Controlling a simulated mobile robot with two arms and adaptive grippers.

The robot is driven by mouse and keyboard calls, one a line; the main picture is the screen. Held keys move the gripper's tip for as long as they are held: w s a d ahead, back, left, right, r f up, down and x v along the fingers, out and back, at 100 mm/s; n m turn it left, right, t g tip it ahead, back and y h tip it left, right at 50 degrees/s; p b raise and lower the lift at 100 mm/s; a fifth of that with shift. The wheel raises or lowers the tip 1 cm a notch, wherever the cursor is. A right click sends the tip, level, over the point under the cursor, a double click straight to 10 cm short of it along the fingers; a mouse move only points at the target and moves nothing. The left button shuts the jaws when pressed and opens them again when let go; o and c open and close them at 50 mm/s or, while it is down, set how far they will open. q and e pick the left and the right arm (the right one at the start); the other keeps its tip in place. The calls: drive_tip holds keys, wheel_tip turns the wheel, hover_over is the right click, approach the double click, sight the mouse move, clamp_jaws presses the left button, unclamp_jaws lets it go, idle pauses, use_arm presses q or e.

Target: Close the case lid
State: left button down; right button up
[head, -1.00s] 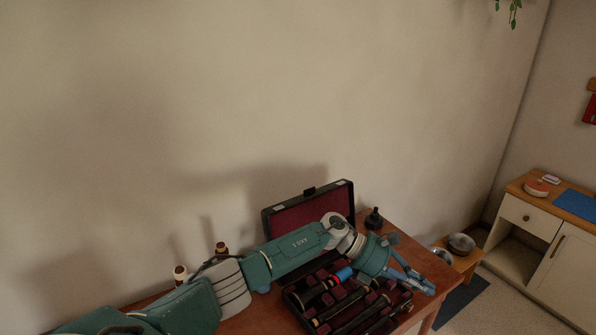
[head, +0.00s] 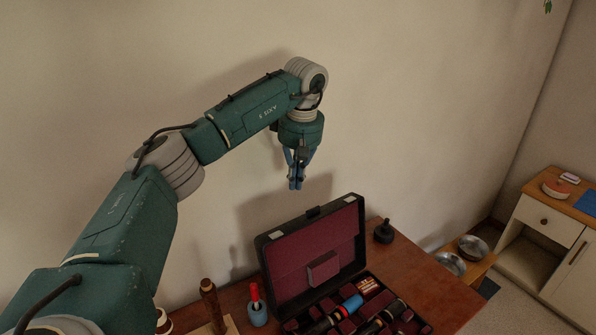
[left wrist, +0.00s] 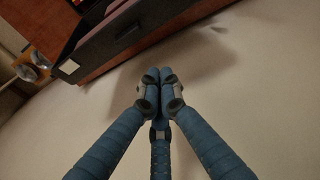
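The case (head: 415,323) lies open on the brown table, with dark red lining and dark tube-like parts inside. Its lid (head: 343,224) stands up at the back, near the wall, leaning slightly back. My left gripper (head: 296,186) hangs above the lid's top edge, fingers pointing down, apart from the lid. Its blue fingers meet at the tips with nothing between them, as the left wrist view (left wrist: 152,76) shows. The dark lid edge (left wrist: 125,32) with a pale corner crosses the top left of that view. The case's front is cut off by the picture's bottom edge. My right gripper is out of view.
A black stand-like object (head: 384,233) is right of the lid. A blue pot with a red-topped item (head: 257,310) and a brown bottle-like object (head: 211,300) stand left of the case. Metal bowls (head: 450,263) sit beyond the table's right end. The wall is close behind the lid.

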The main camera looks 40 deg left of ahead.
use_arm(q)
wheel_tip(320, 180, down, 6)
drive_tip(key=a+p, duration=0.1)
drive_tip(key=p, duration=0.1)
drive_tip(key=d, duration=0.1)
drive_tip(key=d+p, duration=0.1)
drive_tip(key=s+d+r, duration=0.1)
drive_tip(key=d, duration=0.1)
drive_tip(key=shift+r+p, duration=0.1)
drive_tip(key=shift+p, duration=0.25)
drive_tip(key=shift+a, duration=0.1)
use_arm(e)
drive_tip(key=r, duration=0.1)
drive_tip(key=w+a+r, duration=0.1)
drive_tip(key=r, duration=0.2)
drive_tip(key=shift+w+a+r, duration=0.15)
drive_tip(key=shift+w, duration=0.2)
use_arm(q)
drive_tip(key=shift+w, duration=0.1)
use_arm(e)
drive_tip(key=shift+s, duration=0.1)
